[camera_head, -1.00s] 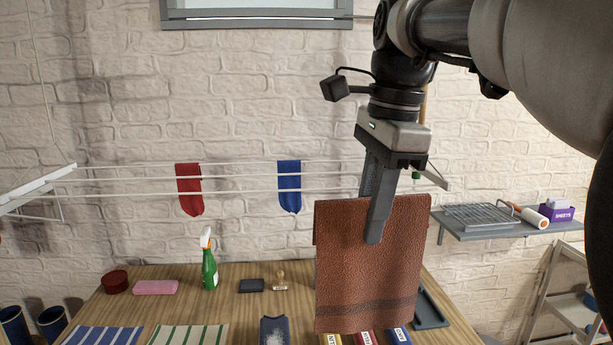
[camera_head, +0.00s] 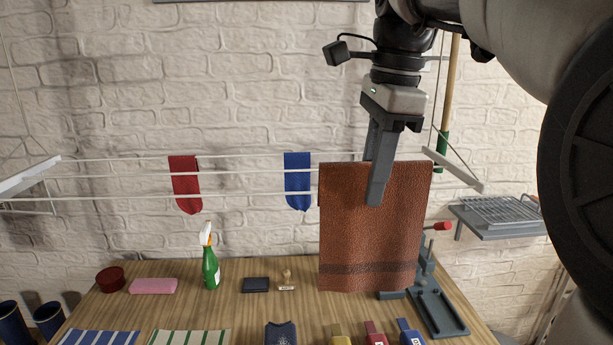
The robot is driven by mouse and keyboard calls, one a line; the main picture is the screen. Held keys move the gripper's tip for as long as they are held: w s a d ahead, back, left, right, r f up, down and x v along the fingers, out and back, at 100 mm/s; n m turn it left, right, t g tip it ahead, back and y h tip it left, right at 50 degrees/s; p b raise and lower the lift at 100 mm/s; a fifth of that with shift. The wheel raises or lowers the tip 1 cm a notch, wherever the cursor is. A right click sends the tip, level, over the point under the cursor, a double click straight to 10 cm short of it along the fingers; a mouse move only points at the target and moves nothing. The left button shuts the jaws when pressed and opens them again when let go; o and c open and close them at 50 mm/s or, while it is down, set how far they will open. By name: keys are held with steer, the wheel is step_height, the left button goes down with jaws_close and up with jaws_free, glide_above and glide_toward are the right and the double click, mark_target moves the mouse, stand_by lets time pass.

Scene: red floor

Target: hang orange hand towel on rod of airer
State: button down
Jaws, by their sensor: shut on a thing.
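My gripper (camera_head: 374,190) is shut on the top edge of the orange hand towel (camera_head: 372,240), which looks brownish-orange with a darker band near its bottom. The towel hangs flat and upright below the fingers, in front of the right part of the airer. The airer (camera_head: 110,176) is on the wall, with several thin white rods running left to right. A red cloth (camera_head: 185,185) and a blue cloth (camera_head: 298,182) hang on its rods to the left of the towel. The towel hides the rods behind it; I cannot tell whether it touches them.
The wooden table (camera_head: 230,305) below holds a green spray bottle (camera_head: 210,260), a pink sponge (camera_head: 153,286), a stamp (camera_head: 286,281) and folded striped cloths (camera_head: 98,338). A grey shelf (camera_head: 500,222) with a wire rack stands at right. Rod space between the red and blue cloths is bare.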

steer(key=shift+w+p, duration=2.25)
steer(key=shift+w, duration=3.25)
step_height(320, 180, down, 9)
steer(key=b, duration=0.5)
steer(key=shift+r, duration=0.2)
